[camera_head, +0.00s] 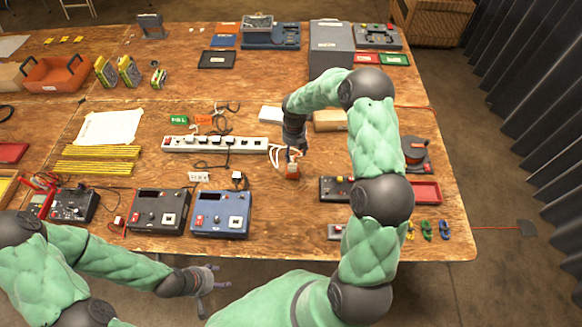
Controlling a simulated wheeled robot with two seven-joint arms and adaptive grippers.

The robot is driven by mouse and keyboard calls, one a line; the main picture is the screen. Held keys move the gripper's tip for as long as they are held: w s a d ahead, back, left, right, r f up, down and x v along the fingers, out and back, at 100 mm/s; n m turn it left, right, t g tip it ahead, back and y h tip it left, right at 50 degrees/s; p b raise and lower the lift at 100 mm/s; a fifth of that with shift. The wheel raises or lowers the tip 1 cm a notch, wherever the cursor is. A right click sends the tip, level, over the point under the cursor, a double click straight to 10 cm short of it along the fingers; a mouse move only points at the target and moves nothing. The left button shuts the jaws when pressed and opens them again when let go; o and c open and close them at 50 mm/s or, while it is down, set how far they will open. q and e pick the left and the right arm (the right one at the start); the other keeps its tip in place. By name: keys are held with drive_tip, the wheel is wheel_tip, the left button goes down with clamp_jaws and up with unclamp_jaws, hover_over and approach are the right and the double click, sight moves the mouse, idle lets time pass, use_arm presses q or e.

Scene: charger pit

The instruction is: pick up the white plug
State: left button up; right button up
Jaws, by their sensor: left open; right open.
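A white cable (275,156) curls from the right end of the white power strip (215,145) to beneath my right gripper. No plug body can be clearly made out there; the gripper covers part of that spot. A small white block (199,177), perhaps a plug or socket, lies in front of the strip. My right gripper (294,153) is open and points down, close above a small orange-red block (293,171). Whether it touches anything cannot be told. My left gripper (210,283) is open and empty, off the table's front edge.
Grey (158,211) and blue (220,212) control boxes stand at the front of the wooden table (280,235). Yellow sticks (98,160) lie left of the strip. A dark device (337,189) stands right of the orange-red block. Bare table lies between the blue box and that device.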

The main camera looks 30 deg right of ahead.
sight(292, 166)
wheel_tip(292, 166, down, 3)
drive_tip(key=shift+w+f, duration=0.1)
drive_tip(key=shift+f, duration=0.05)
drive_tip(key=shift+s+a+f+b, duration=0.2)
drive_tip(key=shift+f+b, duration=0.1)
drive_tip(key=shift+f, duration=0.2)
drive_tip(key=f, duration=0.4)
drive_tip(key=shift+s+a+b, duration=0.1)
drive_tip(key=shift+a+b, duration=0.15)
drive_tip(key=shift+b, duration=0.1)
clamp_jaws()
drive_tip(key=shift+r, duration=0.1)
